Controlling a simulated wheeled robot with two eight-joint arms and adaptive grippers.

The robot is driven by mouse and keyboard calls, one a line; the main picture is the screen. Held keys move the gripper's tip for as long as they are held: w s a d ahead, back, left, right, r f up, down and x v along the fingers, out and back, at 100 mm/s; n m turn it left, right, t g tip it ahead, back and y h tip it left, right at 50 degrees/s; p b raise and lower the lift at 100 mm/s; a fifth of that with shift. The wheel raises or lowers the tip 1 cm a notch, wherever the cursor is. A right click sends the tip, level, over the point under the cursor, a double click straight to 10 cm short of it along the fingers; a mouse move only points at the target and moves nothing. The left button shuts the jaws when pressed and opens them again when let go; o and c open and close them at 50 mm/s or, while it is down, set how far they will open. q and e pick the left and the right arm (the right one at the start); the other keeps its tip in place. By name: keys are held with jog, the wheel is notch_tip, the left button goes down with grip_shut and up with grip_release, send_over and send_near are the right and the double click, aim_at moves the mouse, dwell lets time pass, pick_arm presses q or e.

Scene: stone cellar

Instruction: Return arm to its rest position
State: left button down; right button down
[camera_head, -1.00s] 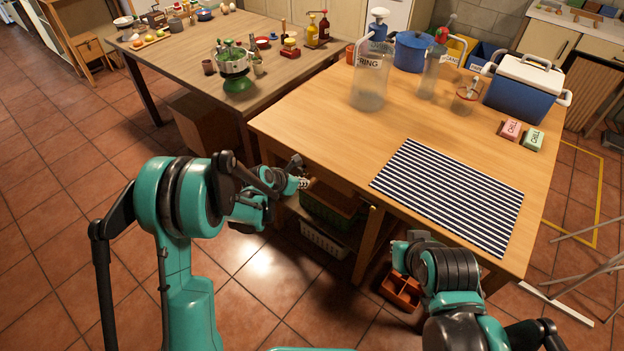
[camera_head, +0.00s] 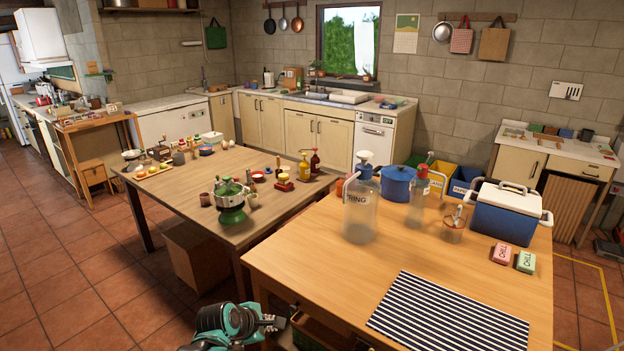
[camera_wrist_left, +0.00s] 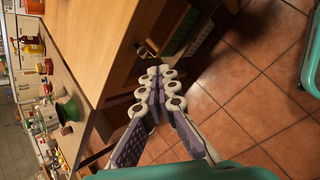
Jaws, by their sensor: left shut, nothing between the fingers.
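My left arm shows at the bottom of the head view, with its left gripper (camera_head: 273,322) low beside the front left corner of the near wooden table (camera_head: 290,255). In the left wrist view the left gripper (camera_wrist_left: 160,76) has its fingers together with nothing between them. It hangs by the table's wooden side (camera_wrist_left: 110,45), over the tiled floor (camera_wrist_left: 245,85). I cannot tell the exact gap to the table. My right arm and right gripper are out of view.
On the near table are a striped mat (camera_head: 450,318), a cooler (camera_head: 505,215), pump bottles (camera_head: 361,205) and a blue pot (camera_head: 397,184). A second table (camera_head: 270,205) holds a green-based bowl (camera_head: 231,205). The tiled floor at left (camera_head: 60,270) is clear.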

pick_arm(q)
jog(key=s+a+r+m+y, duration=0.1)
jog(key=s+a+r+m, duration=0.1)
jog(key=s+m, duration=0.7)
jog(key=s+a+r+m+y, duration=0.2)
jog(key=s+a+m, duration=0.3)
jog(key=s+m, duration=0.5)
jog(key=shift+s+r+m+y, duration=0.3)
jog(key=shift+s+r, duration=0.4)
jog(key=shift+s, duration=0.35)
jog(key=shift+a, duration=0.1)
